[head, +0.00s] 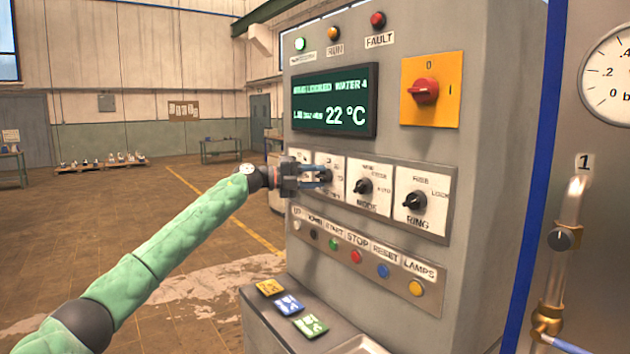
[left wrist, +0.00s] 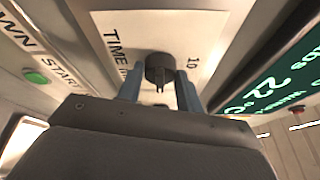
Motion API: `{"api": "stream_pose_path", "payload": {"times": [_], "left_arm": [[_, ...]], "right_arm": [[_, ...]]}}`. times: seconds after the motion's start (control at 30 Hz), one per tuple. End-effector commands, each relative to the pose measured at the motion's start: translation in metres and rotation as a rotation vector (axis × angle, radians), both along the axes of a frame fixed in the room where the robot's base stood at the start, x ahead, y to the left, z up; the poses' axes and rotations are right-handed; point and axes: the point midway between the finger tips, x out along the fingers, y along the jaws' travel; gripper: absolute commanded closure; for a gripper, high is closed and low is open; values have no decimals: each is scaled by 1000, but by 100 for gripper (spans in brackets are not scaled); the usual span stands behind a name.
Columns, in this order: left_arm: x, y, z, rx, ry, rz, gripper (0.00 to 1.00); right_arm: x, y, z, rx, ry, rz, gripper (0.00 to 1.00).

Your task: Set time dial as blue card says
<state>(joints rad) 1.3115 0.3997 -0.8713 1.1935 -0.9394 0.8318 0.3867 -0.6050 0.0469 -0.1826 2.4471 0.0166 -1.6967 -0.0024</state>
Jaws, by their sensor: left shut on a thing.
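The time dial (left wrist: 158,70) is a dark round knob on a white plate (left wrist: 200,30) marked TIME, with a 10 legible beside it. My left gripper (left wrist: 160,92) has its two blue-grey fingers on either side of the knob and is shut on it. The blue card (head: 287,305) lies on the ledge below the panel, between a yellow card (head: 270,287) and a green card (head: 310,325). Its writing is too small to read. My right gripper is not in view.
Right of the time dial are the MODE dial (head: 363,186) and the RING dial (head: 414,202). A row of coloured buttons (head: 356,257) runs below. Above are a green display (head: 335,102) reading 22 °C and a red switch (head: 424,91). Open floor lies at left.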

Motion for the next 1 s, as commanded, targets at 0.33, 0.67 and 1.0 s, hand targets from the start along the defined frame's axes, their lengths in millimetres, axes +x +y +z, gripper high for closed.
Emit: {"api": "stream_pose_path", "payload": {"times": [0.33,0.67,1.0], "left_arm": [[0,0,-1,13,-15,-1,87],[0,0,-1,12,-14,0,43],[-1,6,-2,12,-15,1,43]], "right_arm": [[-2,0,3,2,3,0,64],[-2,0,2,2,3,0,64],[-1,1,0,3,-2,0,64]]}}
